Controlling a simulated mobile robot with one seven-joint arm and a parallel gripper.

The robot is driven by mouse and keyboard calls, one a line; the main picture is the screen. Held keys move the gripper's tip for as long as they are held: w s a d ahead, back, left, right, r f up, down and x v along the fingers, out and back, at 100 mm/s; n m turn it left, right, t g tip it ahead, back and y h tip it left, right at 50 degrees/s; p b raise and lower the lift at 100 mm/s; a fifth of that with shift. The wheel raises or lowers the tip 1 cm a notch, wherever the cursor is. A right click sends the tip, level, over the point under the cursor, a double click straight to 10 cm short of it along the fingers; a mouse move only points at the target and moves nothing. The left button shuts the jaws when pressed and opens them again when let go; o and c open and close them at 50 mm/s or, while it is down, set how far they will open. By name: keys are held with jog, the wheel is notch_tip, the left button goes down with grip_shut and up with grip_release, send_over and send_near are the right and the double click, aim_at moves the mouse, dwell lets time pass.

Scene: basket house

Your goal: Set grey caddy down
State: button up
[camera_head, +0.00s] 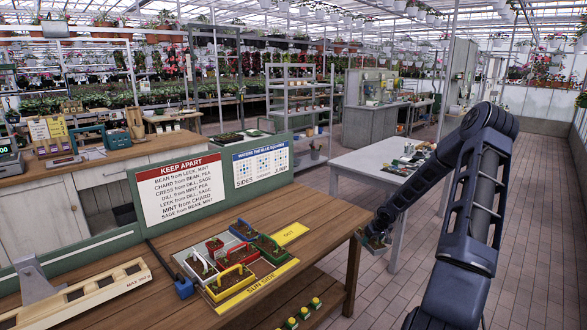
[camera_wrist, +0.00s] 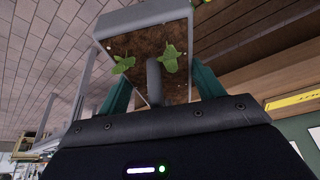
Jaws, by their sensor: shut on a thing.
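The grey caddy (camera_head: 374,246) hangs in my gripper (camera_head: 380,230) just past the right end of the wooden table (camera_head: 335,222), in the head view. In the wrist view the caddy (camera_wrist: 143,17) has pale grey walls, brown soil and green seedlings. Yellow strips there read "SUN SIDE" and "OUT".
A "KEEP APART" sign (camera_head: 180,190) and a blue-square chart (camera_head: 261,163) stand along the table's back. A small blue object (camera_head: 184,287) lies left of the tray. A white table (camera_head: 385,170) stands behind. The table's right part is bare.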

jog(key=s+a+f+m+h, duration=0.1)
jog(key=s+a+f+m, duration=0.3)
jog(key=a, duration=0.4)
jog(key=shift+s+f+h, duration=0.3)
jog(key=shift+s+f, duration=0.3)
jog(key=shift+s, duration=0.4)
